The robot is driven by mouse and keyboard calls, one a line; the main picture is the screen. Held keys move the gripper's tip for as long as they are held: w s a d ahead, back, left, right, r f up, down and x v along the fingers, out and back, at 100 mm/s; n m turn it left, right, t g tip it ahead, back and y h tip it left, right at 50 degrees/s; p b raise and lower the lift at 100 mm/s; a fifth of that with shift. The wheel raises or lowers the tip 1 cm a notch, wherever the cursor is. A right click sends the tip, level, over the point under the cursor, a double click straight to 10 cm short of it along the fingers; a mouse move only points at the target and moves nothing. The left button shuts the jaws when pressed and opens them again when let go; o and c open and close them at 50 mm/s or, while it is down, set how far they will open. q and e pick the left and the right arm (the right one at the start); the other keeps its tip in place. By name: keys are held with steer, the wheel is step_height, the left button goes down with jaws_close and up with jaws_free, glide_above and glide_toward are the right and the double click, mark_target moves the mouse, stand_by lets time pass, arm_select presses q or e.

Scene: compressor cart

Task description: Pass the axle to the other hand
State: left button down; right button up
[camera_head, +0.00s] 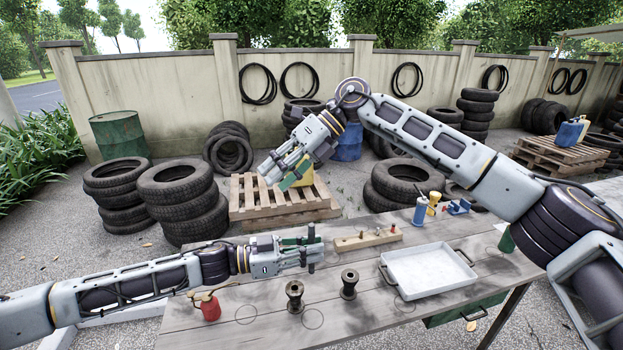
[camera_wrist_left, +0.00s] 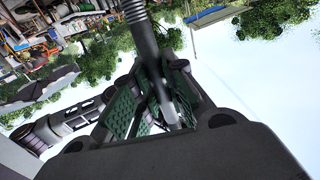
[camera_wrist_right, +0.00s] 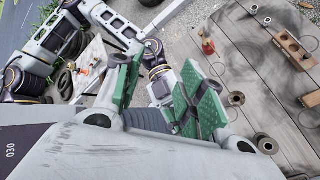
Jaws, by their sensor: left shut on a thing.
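My left gripper (camera_head: 314,246) is low over the workbench, its arm coming in from the left. In the left wrist view its green-padded fingers (camera_wrist_left: 158,95) are shut on the axle (camera_wrist_left: 141,35), a dark rod with a ribbed end that rises to the picture's top edge. My right gripper (camera_head: 275,180) hangs higher and farther back, pointing down and left. In the right wrist view its green fingers (camera_wrist_right: 158,75) are spread apart with nothing held between them. The two grippers are apart.
A blue bottle (camera_head: 420,211) stands at the back. Tyre stacks (camera_head: 184,200) and a pallet (camera_head: 275,205) lie beyond.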

steer(key=s+n+h, duration=0.2)
steer(key=r+n+t+h, duration=0.1)
steer(key=n+t+h, duration=0.2)
steer(key=h, duration=0.4)
glide_above(312, 225)
stand_by(0.6)
steer(key=shift+f, duration=5.95)
